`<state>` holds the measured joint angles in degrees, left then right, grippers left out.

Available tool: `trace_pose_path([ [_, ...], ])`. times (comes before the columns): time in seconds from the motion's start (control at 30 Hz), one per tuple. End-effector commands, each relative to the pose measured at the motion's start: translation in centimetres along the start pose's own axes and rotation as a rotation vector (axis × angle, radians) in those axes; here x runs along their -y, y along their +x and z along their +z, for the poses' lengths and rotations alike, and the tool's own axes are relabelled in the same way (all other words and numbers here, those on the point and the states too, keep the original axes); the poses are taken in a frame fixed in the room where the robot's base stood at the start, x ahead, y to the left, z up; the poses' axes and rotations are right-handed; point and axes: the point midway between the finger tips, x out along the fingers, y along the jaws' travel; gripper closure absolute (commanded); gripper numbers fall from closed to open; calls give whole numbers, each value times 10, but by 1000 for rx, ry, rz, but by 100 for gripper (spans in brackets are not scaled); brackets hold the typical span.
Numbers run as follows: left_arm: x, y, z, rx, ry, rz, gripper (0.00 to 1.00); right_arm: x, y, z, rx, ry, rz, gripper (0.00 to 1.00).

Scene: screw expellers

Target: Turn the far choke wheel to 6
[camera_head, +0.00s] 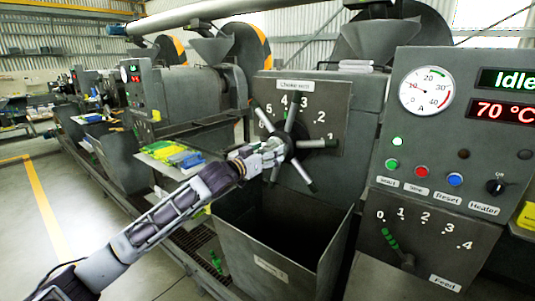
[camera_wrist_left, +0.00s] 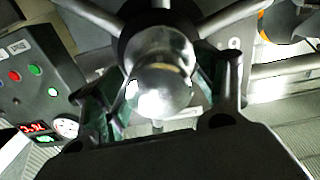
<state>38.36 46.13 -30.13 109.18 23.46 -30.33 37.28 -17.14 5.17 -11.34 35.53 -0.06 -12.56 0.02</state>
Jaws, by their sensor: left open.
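A dark choke wheel (camera_head: 318,143) with several light-tipped spokes is mounted on the dial plate (camera_head: 336,98) of the nearest press. The plate shows numbers including 2, 3, 4, 5 and 6. My left gripper (camera_head: 274,153) is at the wheel's hub, coming from the lower left, and covers part of it. In the left wrist view my left gripper (camera_wrist_left: 165,105) has its fingers apart, one on each side of the shiny rounded hub end (camera_wrist_left: 160,85). Spokes (camera_wrist_left: 230,17) radiate behind it. I cannot tell whether the fingers touch the hub.
A control panel (camera_head: 450,135) with a gauge, buttons and "Idle" and "70 °C" displays stands at the right. An open metal bin (camera_head: 275,250) is below the wheel. More presses (camera_head: 185,90) recede to the left. The aisle floor (camera_head: 25,215) is clear.

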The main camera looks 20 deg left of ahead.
Motion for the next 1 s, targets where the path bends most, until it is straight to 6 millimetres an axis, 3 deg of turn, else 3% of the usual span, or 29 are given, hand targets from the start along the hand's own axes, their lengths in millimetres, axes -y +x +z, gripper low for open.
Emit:
trace_pose_path([
  [0.07,0,0,0,0,0,0,33,0,0,0,0,0,0,59],
  [0.53,0,0,0,0,0,-1,94,-1,0,-3,-3,1,1,59],
  [1.0,0,0,0,1,-77,-1,94,-1,-5,-4,-4,1,1,59],
])
